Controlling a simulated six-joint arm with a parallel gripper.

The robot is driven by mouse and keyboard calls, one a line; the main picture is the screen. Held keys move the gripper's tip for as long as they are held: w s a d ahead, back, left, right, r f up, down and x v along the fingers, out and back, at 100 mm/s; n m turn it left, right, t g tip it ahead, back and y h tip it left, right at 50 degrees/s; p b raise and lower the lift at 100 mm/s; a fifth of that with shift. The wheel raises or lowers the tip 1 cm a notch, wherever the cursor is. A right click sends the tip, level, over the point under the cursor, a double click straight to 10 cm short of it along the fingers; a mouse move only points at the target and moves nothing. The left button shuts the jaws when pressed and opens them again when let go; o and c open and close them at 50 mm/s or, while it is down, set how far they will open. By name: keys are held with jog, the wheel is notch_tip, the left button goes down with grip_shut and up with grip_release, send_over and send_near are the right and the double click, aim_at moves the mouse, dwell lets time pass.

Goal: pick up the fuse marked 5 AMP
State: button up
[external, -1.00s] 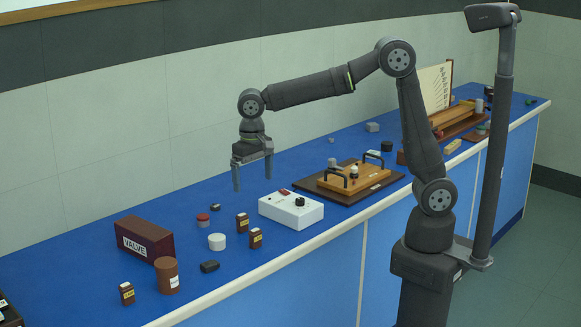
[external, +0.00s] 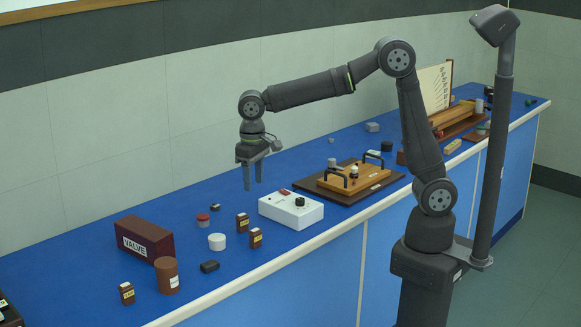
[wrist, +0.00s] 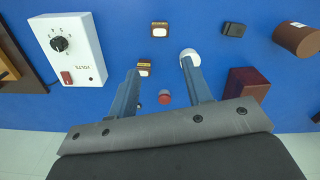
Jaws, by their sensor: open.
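Several small brown blocks with pale labels look like the fuses. In the external view two stand close together, one farther back (external: 242,222) and one nearer the front edge (external: 256,238); a third (external: 127,293) stands at the front left. Their print is too small to read, so I cannot tell which is marked 5 AMP. Two also show in the wrist view, one at the top (wrist: 159,29) and one (wrist: 144,69) near the left fingertip. My gripper (external: 253,189) is open and empty, pointing down above the bench, behind the pair.
A white box with a knob (external: 291,210) stands right of the pair. A white cylinder (external: 217,242), a red-topped piece (external: 203,220) and a black block (external: 209,266) lie to the left. The VALVE box (external: 144,240) and brown cylinder (external: 167,275) stand farther left.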

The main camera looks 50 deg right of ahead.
jog(key=n, duration=1.5)
send_near(255, 230)
jog(key=f, duration=0.7)
jog(key=shift+d, duration=0.3)
jog(key=shift+a+f, duration=0.2)
jog(key=shift+f, duration=2.55)
grip_shut()
